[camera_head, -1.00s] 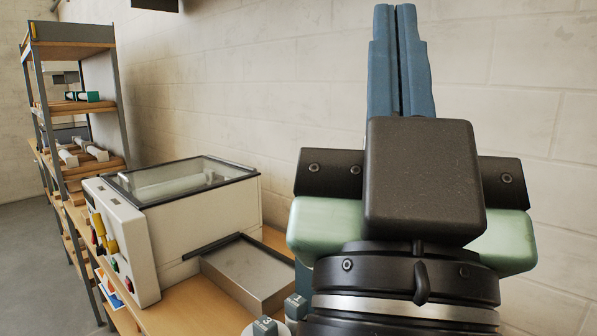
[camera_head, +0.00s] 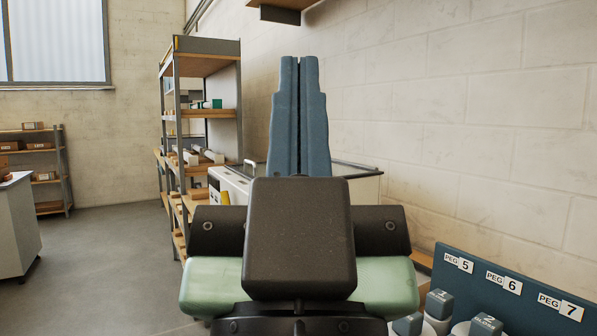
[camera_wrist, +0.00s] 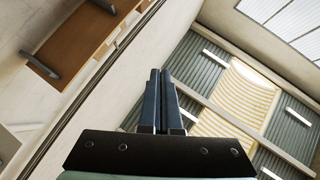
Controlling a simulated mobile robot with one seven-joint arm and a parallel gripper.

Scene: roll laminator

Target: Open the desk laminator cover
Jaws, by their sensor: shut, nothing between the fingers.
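The desk laminator (camera_head: 231,184) is a white box behind my gripper in the head view. Its control side shows at the left, and part of its dark-rimmed top cover (camera_head: 357,170) shows at the right. The cover looks down. A small pale curved bar stands at the laminator's upper left. My gripper (camera_head: 299,60) points upward with its blue fingers together and empty. It hides the middle of the laminator, and I cannot tell how far apart they are. The wrist view shows the shut fingers (camera_wrist: 160,72) against the ceiling, without the laminator.
A metal shelf rack (camera_head: 205,60) stands behind the laminator. A blue peg board (camera_head: 515,285) with several labels and grey-topped bottles (camera_head: 438,305) is at lower right. A white cabinet (camera_head: 18,230) stands far left. The floor between is clear. A wooden shelf (camera_wrist: 75,40) shows in the wrist view.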

